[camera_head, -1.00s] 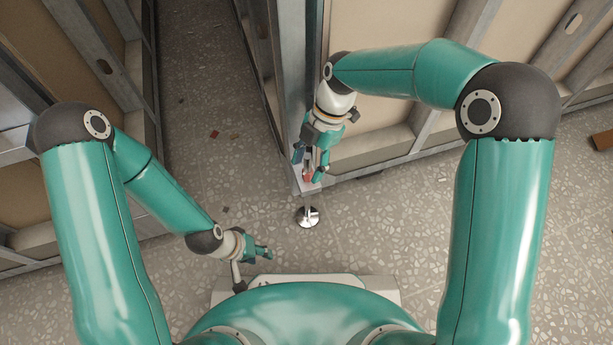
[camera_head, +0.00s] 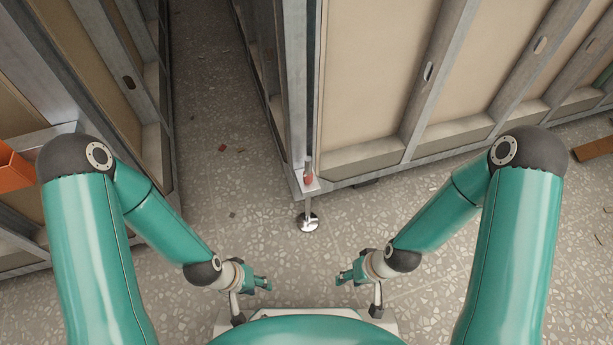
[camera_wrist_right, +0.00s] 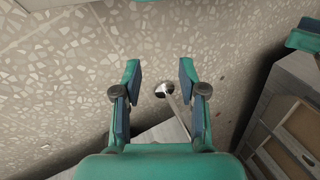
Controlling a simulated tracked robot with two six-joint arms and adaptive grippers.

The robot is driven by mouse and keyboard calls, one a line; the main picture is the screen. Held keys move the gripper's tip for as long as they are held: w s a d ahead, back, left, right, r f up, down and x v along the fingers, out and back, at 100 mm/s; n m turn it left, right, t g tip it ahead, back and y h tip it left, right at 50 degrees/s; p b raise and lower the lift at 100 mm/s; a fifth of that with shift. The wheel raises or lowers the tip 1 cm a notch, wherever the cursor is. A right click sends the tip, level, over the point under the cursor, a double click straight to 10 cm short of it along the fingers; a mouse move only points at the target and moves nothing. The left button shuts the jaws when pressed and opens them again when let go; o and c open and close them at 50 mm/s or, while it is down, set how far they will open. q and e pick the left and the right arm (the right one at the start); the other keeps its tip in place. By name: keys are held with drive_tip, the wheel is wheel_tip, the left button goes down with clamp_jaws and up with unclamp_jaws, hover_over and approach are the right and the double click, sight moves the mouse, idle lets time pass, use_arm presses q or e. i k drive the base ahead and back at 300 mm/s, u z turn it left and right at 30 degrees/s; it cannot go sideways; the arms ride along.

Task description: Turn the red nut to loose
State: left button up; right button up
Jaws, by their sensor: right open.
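The red nut (camera_head: 309,180) sits on a bracket (camera_head: 306,185) at the bottom corner of the pod frame, around an upright threaded rod. Below it a metal foot with a round base (camera_head: 307,222) stands on the floor. My right gripper (camera_head: 341,277) is drawn back near my base, apart from the nut and to its lower right. In the right wrist view its fingers (camera_wrist_right: 159,75) are spread with nothing between them; the foot's round base (camera_wrist_right: 163,89) shows beyond. The nut cannot be made out there. My left gripper (camera_head: 266,283) is low, left of centre, apart from the nut; its fingers look apart and empty.
Pod walls with grey metal frames (camera_head: 428,75) stand at right and left. A narrow floor gap (camera_head: 205,100) with small debris runs between them. An orange object (camera_head: 14,168) is at the left edge and a brown piece (camera_head: 592,149) lies at the right. The speckled floor before the corner is clear.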

sight(308, 179)
drive_tip(key=z, duration=0.85)
drive_tip(key=i, duration=0.15)
drive_tip(key=u, duration=2.8)
drive_tip(key=k, duration=0.35)
drive_tip(key=z, duration=0.35)
drive_tip(key=k, duration=0.95)
drive_tip(key=z, duration=0.75)
drive_tip(key=i, duration=1.15)
drive_tip(key=u, duration=0.25)
